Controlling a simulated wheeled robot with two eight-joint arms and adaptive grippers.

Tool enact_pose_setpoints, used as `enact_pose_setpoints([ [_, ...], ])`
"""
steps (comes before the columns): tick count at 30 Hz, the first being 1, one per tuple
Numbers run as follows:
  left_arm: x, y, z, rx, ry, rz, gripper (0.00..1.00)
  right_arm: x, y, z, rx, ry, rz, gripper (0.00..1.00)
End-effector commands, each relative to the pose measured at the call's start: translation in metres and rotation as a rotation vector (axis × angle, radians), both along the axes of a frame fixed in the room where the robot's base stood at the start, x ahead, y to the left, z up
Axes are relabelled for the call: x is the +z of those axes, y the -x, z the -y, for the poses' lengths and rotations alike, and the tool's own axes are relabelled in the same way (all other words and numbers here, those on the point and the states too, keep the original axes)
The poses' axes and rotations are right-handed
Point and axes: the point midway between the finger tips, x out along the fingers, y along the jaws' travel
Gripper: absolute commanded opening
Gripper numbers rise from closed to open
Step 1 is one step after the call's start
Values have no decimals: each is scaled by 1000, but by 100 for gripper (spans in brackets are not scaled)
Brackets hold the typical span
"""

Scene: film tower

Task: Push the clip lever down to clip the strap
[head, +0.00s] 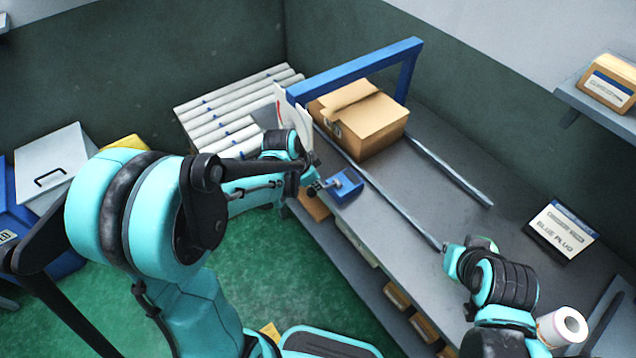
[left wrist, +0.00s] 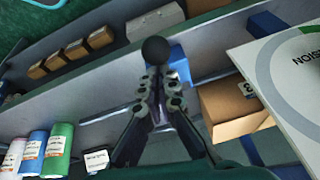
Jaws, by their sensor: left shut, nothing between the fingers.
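The clip is a blue block (head: 346,185) at the near edge of the grey bench. In the left wrist view its blue body (left wrist: 181,68) shows behind a round black knob (left wrist: 155,50), which looks like the lever's end. My left gripper (left wrist: 160,84) is shut and empty, its fingertips just short of the knob in that view; I cannot tell whether they touch it. In the head view my left gripper (head: 316,188) is beside the clip, small and partly hidden by my arm. My right arm is over the bench at lower right; its fingers are not clear. I cannot make out the strap.
A white card (left wrist: 285,85) is close on the right in the left wrist view. A paper roll (head: 562,327) stands at lower right.

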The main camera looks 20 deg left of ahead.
Motion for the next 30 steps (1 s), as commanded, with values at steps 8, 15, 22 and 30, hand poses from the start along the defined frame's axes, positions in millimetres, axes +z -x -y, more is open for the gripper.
enact_pose_setpoints([
  [8,-7,4,-3,2,36,46,0,-11,0,0,0,0,0,0],
  [15,-24,11,-10,5,118,153,0,-37,0,0,0,0,0,0],
  [22,-42,18,-15,5,221,284,0,-70,0,0,0,0,0,0],
  [30,-52,21,-16,0,266,342,0,-89,0,0,0,0,0,0],
])
